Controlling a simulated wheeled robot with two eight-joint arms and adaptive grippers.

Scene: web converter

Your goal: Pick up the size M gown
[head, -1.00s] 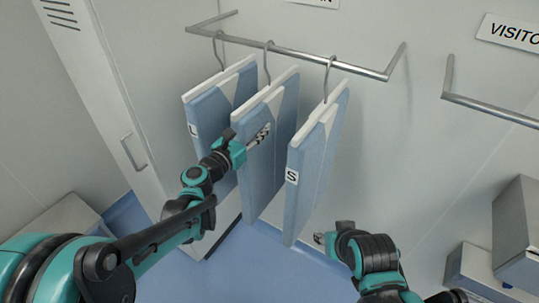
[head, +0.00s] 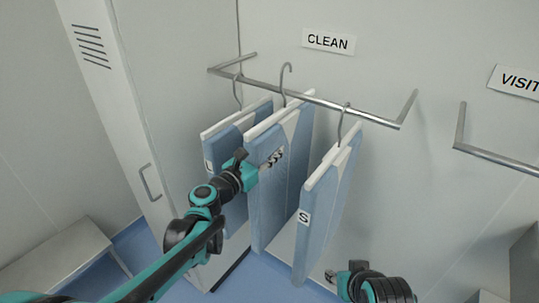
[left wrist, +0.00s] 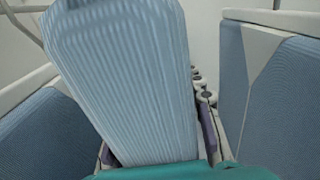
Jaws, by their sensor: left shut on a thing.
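Three pale blue gowns hang in a row. The left one (head: 222,140) bears a partly covered L label, the right one (head: 335,200) an S label. The middle gown (head: 275,205) shows no readable label, as my left gripper (head: 270,162) covers its near edge; by its place it is the size M gown. My left gripper is shut on that edge. The middle hanger's hook (head: 286,72) stands above the rail. In the left wrist view the held gown (left wrist: 125,80) fills the space between the fingers. My right gripper (head: 333,277) is low, below the S gown, its fingers unclear.
The metal rail (head: 330,104) is fixed to the wall under a CLEAN sign (head: 328,41). A locker (head: 125,100) and a bench (head: 60,262) stand at left. Neighbouring gowns hang close on both sides.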

